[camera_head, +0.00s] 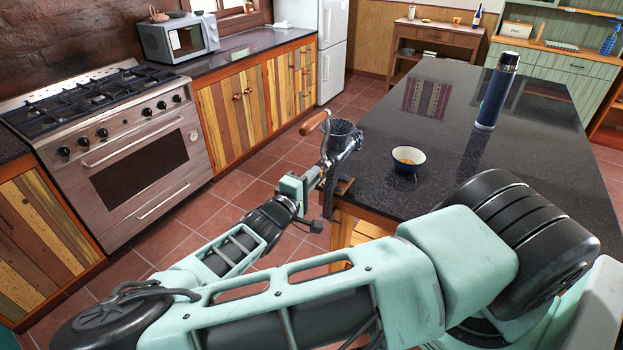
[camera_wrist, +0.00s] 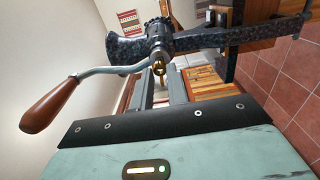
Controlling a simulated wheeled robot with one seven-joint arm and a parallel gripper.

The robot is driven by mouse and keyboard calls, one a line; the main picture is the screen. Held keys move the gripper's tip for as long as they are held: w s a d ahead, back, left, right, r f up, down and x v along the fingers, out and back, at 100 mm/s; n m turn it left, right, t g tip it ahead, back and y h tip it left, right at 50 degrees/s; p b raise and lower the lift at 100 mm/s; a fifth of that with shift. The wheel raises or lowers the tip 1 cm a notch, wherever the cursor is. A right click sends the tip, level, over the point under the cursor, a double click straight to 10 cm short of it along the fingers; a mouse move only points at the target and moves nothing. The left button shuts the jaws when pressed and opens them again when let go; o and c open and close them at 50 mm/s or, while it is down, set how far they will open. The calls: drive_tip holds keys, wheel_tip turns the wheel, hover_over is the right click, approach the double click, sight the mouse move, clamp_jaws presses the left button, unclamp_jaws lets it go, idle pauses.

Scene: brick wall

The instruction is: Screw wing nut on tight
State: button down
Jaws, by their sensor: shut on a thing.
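A dark speckled meat grinder (camera_head: 345,136) is clamped at the near left corner of the black counter. In the wrist view the grinder (camera_wrist: 215,40) lies sideways, with its crank (camera_wrist: 112,70) and wooden handle (camera_wrist: 50,104) reaching left. The brass wing nut (camera_wrist: 159,67) shows at the crank's hub, between my fingertips. My gripper (camera_wrist: 160,76) is shut on the wing nut. In the head view my gripper (camera_head: 314,178) is at the crank side of the grinder, and the wing nut is too small to make out there.
A white and blue bowl (camera_head: 408,158) and a dark blue flask (camera_head: 497,92) stand on the black counter (camera_head: 450,110). A stove (camera_head: 120,150) and a microwave (camera_head: 178,38) are at the left. Open tiled floor (camera_head: 245,205) lies between stove and counter.

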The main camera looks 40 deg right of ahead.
drive_tip(key=shift+d, duration=0.15)
drive_tip(key=shift+w+d, duration=0.15)
drive_tip(key=shift+d, duration=0.1)
drive_tip(key=shift+w+d, duration=0.2)
drive_tip(key=shift+d, duration=0.25)
idle(1.5)
